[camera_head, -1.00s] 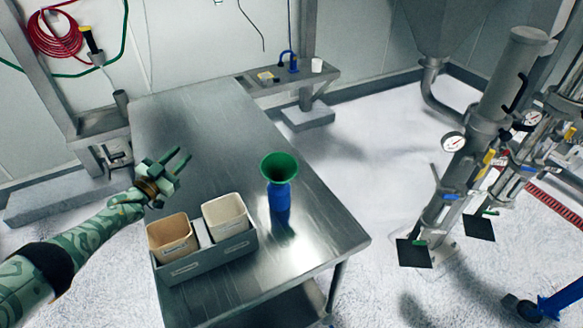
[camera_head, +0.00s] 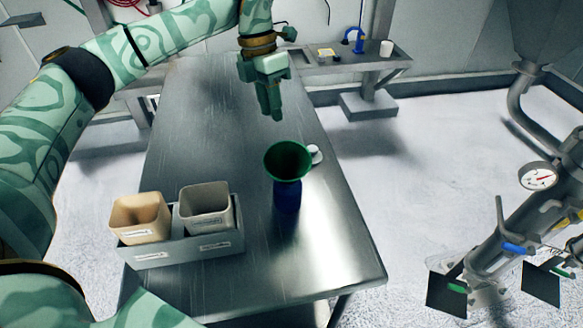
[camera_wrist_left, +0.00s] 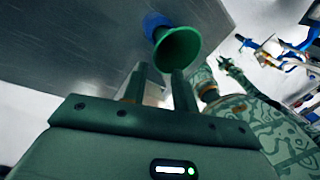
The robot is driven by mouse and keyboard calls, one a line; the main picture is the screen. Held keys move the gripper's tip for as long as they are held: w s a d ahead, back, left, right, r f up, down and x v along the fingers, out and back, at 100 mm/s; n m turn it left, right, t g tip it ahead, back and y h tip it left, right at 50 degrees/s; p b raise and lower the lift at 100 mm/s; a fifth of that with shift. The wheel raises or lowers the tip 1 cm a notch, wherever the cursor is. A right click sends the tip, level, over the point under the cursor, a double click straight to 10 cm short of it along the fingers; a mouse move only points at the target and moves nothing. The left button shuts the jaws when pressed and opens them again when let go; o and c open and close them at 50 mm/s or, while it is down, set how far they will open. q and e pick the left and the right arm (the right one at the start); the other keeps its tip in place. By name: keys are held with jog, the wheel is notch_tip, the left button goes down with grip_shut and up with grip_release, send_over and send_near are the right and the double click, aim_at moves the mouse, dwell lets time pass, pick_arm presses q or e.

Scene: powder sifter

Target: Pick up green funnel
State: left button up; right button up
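The green funnel (camera_head: 288,160) stands upright on a blue body (camera_head: 287,196) on the metal table, its wide mouth up. In the left wrist view the funnel (camera_wrist_left: 178,50) shows just beyond the fingers, with its mouth toward the camera. My left gripper (camera_head: 270,112) points down above the table, behind and slightly left of the funnel in the head view. Its two fingers stand apart with nothing between them. In the left wrist view a small green pronged part (camera_wrist_left: 233,69) looks like my right gripper; its fingers are unclear.
A grey holder (camera_head: 185,250) with a tan bin (camera_head: 140,217) and a grey bin (camera_head: 207,206) stands left of the funnel. A small white round object (camera_head: 315,154) lies beside the funnel's rim. The table (camera_head: 330,240) is bare to the right.

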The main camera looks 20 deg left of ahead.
pick_arm(q)
send_over(279, 152)
jog(key=w+a+x, duration=0.1)
jog(key=x, duration=0.5)
notch_tip(279, 152, down, 6)
jog(key=shift+s+a+f+b, duration=0.1)
jog(key=shift+f+b, duration=0.15)
jog(key=shift+b, duration=0.55)
grip_shut()
pick_arm(e)
jog(key=shift+f, duration=0.95)
